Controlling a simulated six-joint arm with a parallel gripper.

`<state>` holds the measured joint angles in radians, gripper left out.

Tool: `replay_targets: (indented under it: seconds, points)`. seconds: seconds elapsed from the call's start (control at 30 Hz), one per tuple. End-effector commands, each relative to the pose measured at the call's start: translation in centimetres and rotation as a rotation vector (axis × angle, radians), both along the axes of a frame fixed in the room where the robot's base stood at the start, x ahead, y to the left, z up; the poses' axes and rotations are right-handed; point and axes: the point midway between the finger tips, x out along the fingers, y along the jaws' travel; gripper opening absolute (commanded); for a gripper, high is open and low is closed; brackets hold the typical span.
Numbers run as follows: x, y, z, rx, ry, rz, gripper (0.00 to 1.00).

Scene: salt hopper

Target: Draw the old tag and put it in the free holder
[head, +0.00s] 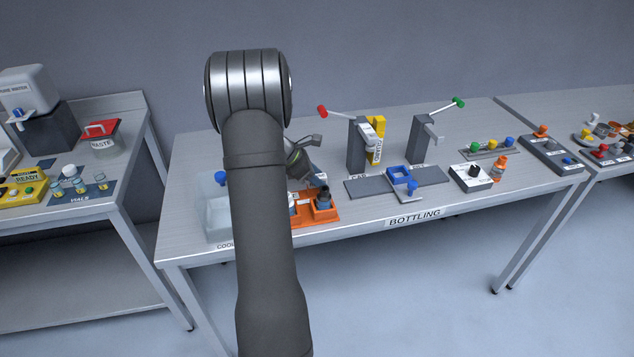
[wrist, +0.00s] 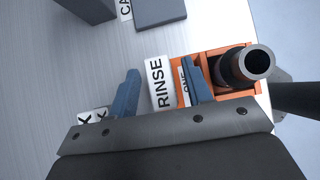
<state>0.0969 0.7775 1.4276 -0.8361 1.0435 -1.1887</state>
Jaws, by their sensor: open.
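My gripper (wrist: 161,68) is open in the wrist view, its two blue fingers apart. A white plate reading RINSE (wrist: 158,85) shows between the fingers; I cannot tell whether it touches them. An orange holder block (wrist: 213,50) is at the right, with a dark hollow tube standing in it. A white lettered piece (wrist: 184,85) shows partly behind the right finger, its text mostly covered. I cannot tell which piece is the old tag. In the head view my arm hides part of the orange block (head: 327,221).
A clear tank (head: 217,215) with a blue knob stands left of my arm. Grey posts with red and green levers, a yellow sign (head: 376,140) and a blue frame (head: 399,175) stand to the right. White tiles marked X (wrist: 85,117) lie near the left finger.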

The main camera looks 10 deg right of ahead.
Motion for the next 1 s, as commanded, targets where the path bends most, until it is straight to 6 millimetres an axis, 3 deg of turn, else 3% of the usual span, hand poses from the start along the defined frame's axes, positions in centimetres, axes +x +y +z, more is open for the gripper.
replay_targets:
  seconds: [0.2,0.43,1.0]
  points:
    - [0.01,-0.01,-0.01,0.0,0.0,0.0,0.45]
    - [0.01,0.01,0.01,0.0,0.0,0.0,0.0]
    - [0.03,0.02,0.24,0.0,-0.001,0.001,0.0]
